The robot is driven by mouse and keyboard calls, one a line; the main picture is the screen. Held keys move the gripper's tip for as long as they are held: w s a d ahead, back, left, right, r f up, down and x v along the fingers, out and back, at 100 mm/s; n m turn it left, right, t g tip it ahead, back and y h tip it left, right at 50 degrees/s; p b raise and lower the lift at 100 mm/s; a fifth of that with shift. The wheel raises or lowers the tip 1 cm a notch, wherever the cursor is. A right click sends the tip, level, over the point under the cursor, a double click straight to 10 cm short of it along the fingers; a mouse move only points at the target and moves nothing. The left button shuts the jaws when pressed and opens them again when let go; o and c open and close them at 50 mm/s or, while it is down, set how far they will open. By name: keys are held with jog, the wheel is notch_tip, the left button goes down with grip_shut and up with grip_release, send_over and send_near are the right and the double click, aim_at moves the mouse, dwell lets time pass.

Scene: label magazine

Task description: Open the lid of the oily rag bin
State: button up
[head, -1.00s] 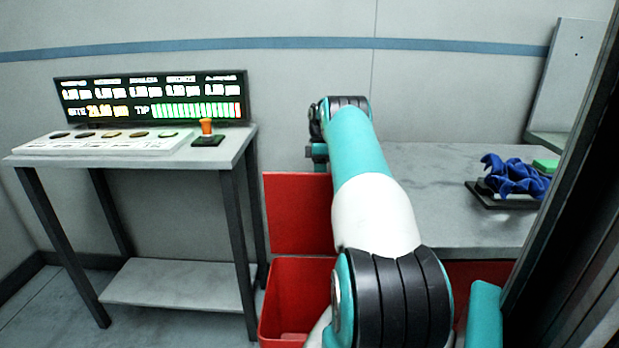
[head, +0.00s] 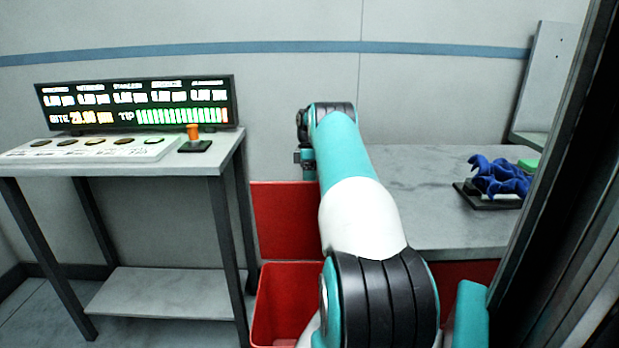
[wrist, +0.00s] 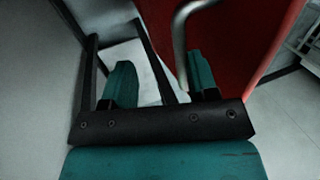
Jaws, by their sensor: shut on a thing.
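The red oily rag bin (head: 262,318) stands on the floor, partly hidden behind my arm. Its top is open and I see into it. Its red lid (head: 283,222) stands raised, roughly upright, at the back of the bin. In the wrist view the lid (wrist: 245,35) fills the upper right, with a bent metal handle (wrist: 181,45) on it. My gripper (wrist: 155,75) is shut on the handle, which runs down beside the right finger. In the head view my gripper is mostly hidden by the arm near the lid's top edge.
A grey table (head: 225,165) with a display (head: 140,103) and a button panel stands left of the bin. A grey bench (head: 430,225) on the right holds a blue cloth (head: 497,177) on a black tray. A dark post (head: 560,170) edges the right side.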

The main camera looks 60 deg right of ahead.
notch_tip(320, 180, up, 20)
jog(key=p, duration=1.8)
jog(key=shift+p, duration=0.35)
jog(key=w+a+r, duration=0.5)
jog(key=w+a, duration=0.1)
jog(key=a, duration=0.3)
jog(key=w+a+r, duration=0.4)
jog(key=w+a, duration=0.1)
jog(key=a, duration=0.5)
jog(key=a+r+n+t, duration=0.1)
jog(key=a+r, duration=0.2)
jog(key=a, duration=0.6)
jog(key=a+r, duration=0.3)
jog(key=a, duration=0.6)
jog(key=s+a+r, duration=0.2)
jog(key=s+a, duration=0.4)
jog(key=a, duration=0.5)
jog(key=s+a+f, duration=0.1)
jog(key=s+a, duration=0.6)
jog(key=s, duration=0.4)
jog(key=s+a+f+y, duration=0.1)
jog(key=s+a, duration=0.6)
jog(key=s, duration=0.3)
jog(key=shift+s+a+t, duration=0.3)
jog(key=shift+s, duration=0.05)
